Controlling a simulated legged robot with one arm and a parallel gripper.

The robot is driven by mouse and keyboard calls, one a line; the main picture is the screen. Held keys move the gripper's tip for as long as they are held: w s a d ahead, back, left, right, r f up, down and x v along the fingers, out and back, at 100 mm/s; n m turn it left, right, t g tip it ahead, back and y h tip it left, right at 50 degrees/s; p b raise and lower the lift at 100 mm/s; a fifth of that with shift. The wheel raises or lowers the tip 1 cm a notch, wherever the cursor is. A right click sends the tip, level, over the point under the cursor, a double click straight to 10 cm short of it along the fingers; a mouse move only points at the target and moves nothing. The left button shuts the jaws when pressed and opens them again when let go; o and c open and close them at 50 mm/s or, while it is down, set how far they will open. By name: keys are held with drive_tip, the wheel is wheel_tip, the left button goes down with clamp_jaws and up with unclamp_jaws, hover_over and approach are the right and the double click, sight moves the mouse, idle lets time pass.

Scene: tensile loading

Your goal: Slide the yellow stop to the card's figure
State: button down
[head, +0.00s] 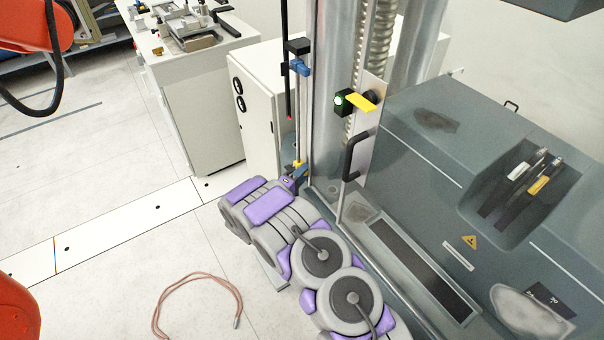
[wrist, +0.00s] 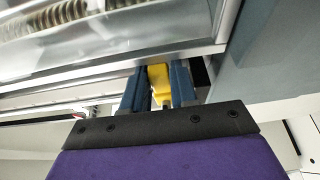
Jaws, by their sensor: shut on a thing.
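The yellow stop (head: 298,163) sits low on an upright rod (head: 297,125) at the left front edge of the grey test machine. My gripper (head: 300,173) reaches it from below and is shut on it. In the wrist view the stop (wrist: 158,82) lies between my two blue fingers (wrist: 158,92). Part of the stop is hidden by the fingers. A blue clamp (head: 300,67) and a black block (head: 298,46) sit higher on the rod. I cannot make out a card with a readable figure.
The test machine (head: 420,190) fills the right side, with a black handle (head: 356,155) and a yellow lever (head: 362,102) near the rod. A white cabinet (head: 262,95) stands close behind. A reddish cable loop (head: 198,295) lies on the otherwise clear floor.

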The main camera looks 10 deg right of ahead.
drive_tip(key=shift+a+r+p, duration=0.25)
drive_tip(key=shift+r+p, duration=0.8)
drive_tip(key=shift+r, duration=0.1)
drive_tip(key=c, duration=1.2)
unclamp_jaws()
drive_tip(key=shift+a, duration=0.1)
drive_tip(key=shift+o, duration=1.2)
drive_tip(key=shift+a, duration=0.2)
drive_tip(key=shift+d, duration=0.1)
drive_tip(key=p+v, duration=0.2)
drive_tip(key=v, duration=1.5)
drive_tip(key=shift+a+p, duration=0.35)
